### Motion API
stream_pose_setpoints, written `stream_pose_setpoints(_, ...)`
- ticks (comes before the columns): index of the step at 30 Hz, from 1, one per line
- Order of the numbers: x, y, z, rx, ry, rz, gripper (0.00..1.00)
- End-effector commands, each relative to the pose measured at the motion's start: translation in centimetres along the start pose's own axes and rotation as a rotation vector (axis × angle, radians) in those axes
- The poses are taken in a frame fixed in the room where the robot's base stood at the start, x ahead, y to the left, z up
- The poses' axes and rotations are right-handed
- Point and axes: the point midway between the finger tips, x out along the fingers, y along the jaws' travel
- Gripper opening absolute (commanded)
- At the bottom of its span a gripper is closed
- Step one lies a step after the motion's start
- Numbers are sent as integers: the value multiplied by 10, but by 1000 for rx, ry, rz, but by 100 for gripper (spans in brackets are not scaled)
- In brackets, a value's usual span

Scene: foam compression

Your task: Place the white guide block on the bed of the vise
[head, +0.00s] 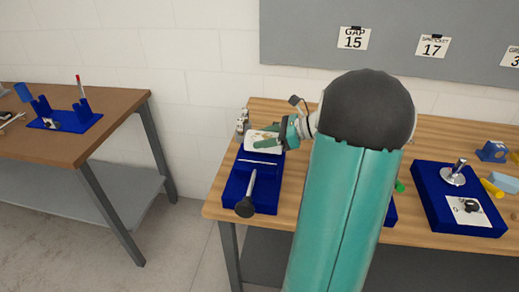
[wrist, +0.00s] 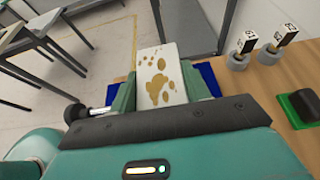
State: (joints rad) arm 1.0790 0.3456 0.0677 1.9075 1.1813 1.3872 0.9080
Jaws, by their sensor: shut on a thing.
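The blue vise (head: 233,187) lies on the left end of the wooden bench, its screw and black handle (head: 245,208) toward the front. My gripper (head: 276,138) is over the vise's back part. It is shut on the white guide block (head: 262,143), a flat white piece with tan spots. In the wrist view the white guide block (wrist: 160,75) stands between both fingers of my gripper (wrist: 160,92). Blue vise edges (wrist: 207,74) show behind the fingers. I cannot tell whether the block touches the bed. My arm hides part of the bench.
Two small cube-topped pieces (wrist: 240,58) (wrist: 273,48) and a green block with a black knob (wrist: 300,106) stand beside the vise. A blue fixture (head: 430,190) with a metal knob is at the right. Another table (head: 75,145) stands left across a floor gap.

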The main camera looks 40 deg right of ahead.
Motion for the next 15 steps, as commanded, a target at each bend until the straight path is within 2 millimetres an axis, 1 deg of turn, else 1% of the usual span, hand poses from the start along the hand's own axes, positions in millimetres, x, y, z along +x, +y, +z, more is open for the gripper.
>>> stream_pose_setpoints(1,8,-4,-5,1,0,1,14)
stream_pose_setpoints(3,14,-7,-9,0,0,1,14)
stream_pose_setpoints(8,23,-12,-15,-1,0,0,14)
stream_pose_setpoints(10,31,-15,-20,0,-1,1,14)
stream_pose_setpoints(12,34,-14,-32,3,0,-1,14)
stream_pose_setpoints(15,38,-14,-44,1,-1,-1,14)
